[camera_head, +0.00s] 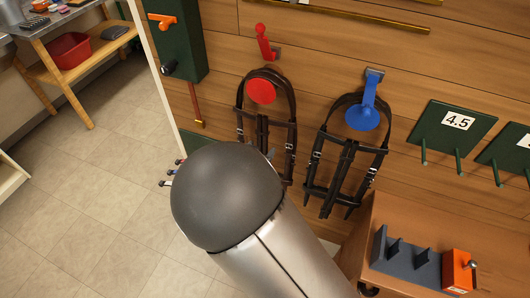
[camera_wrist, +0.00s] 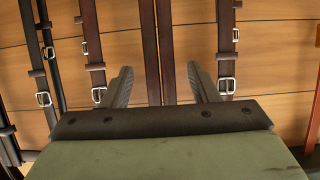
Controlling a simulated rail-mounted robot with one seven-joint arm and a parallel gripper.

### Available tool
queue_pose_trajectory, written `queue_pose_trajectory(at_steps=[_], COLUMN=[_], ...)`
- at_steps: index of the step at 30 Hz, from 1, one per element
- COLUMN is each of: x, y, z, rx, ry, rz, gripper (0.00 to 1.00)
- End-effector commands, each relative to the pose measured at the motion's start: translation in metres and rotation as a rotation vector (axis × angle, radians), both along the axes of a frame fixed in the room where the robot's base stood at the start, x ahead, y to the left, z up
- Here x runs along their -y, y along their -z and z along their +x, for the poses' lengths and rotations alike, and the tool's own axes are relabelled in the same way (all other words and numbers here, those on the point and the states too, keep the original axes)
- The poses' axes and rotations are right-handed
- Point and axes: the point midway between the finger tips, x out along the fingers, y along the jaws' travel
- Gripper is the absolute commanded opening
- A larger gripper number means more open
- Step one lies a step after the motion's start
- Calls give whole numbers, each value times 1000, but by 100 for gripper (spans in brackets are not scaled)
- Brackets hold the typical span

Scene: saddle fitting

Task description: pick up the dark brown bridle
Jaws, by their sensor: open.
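The dark brown bridle (camera_head: 291,120) hangs on the wall from a red hook (camera_head: 262,90) in the head view. My arm's rounded grey link covers its lower left part. In the wrist view, its straps (camera_wrist: 152,50) run up and down, with two close-set straps in the middle and buckled straps on either side. My gripper (camera_wrist: 160,84) is open and empty. Its fingers appear on either side of the two middle straps; whether they reach around them in depth I cannot tell. The gripper itself is mostly hidden behind my arm in the head view.
A black bridle (camera_head: 311,172) hangs close by on a blue hook (camera_head: 363,115); its straps show at the wrist view's left edge (camera_wrist: 32,60). A green box (camera_head: 180,45) and a reddish strip (camera_head: 194,103) are to the left. A wooden chest (camera_head: 420,215) stands below right.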

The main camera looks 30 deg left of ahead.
Motion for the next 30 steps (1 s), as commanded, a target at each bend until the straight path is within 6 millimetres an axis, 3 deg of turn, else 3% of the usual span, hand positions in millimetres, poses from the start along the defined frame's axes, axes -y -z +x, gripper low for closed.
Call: queue_pose_trajectory(at_steps=[9, 17, 23, 24, 30], x=[-9, -10, -10, -10, -10], y=[12, 14, 14, 14, 13], z=[40, 43, 43, 43, 43], rx=[0, 0, 0, 0, 2], ry=[1, 1, 1, 1, 1], rz=[-2, 0, 0, 0, 1], gripper=[55, 55, 4, 0, 0])
